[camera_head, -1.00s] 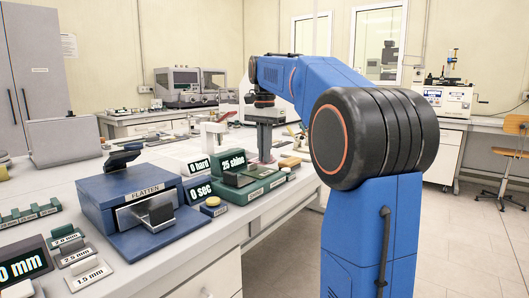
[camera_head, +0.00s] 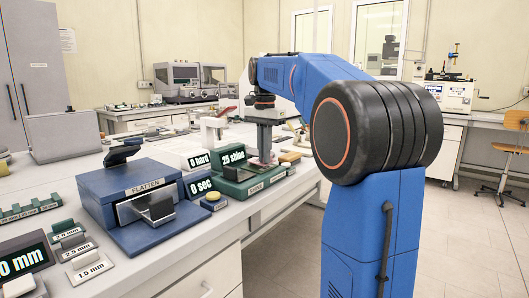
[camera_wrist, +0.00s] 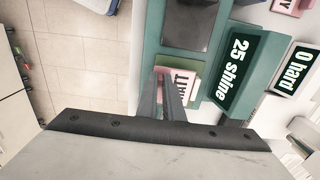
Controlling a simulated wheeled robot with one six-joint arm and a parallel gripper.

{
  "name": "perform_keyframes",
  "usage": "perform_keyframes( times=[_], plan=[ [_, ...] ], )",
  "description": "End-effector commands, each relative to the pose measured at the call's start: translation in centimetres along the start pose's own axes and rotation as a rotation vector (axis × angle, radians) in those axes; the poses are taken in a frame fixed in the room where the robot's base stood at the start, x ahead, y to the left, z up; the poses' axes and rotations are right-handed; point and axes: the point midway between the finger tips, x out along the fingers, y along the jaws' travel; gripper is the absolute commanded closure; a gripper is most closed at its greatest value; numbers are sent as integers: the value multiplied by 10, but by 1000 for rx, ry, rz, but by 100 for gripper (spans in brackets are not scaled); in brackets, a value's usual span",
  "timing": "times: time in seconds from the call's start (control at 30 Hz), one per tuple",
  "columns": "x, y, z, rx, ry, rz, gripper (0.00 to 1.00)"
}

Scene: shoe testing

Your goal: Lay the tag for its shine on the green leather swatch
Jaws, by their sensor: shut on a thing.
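My gripper (camera_wrist: 172,88) points down with its fingers close together, shut on a small pink tag (camera_wrist: 187,78) with a white label. Only part of its lettering shows; the fingers hide the rest. In the head view my gripper is above a pink patch (camera_head: 264,161) at the right end of the green stand. The shine meter (camera_wrist: 238,69) reads "25 shine" and also shows in the head view (camera_head: 233,155). A dark flat square (camera_wrist: 187,22) lies on its green base; I cannot tell whether it is the green leather swatch.
Another pink labelled block (camera_wrist: 290,5) is at the wrist view's top edge. A "0 hard" display (camera_head: 197,161) and a "0 sec" display (camera_head: 199,187) stand close by. The blue "FLATTEN" press (camera_head: 145,205) is to the left. The bench's front edge is near the stand.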

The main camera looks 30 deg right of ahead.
Motion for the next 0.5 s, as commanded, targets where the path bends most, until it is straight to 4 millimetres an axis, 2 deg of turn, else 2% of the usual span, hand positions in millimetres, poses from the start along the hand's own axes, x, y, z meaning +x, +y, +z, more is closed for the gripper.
perform_keyframes(
  times=[0.5],
  plan=[
    [10, 0, 0, 0, 1, -1, 100]
  ],
)
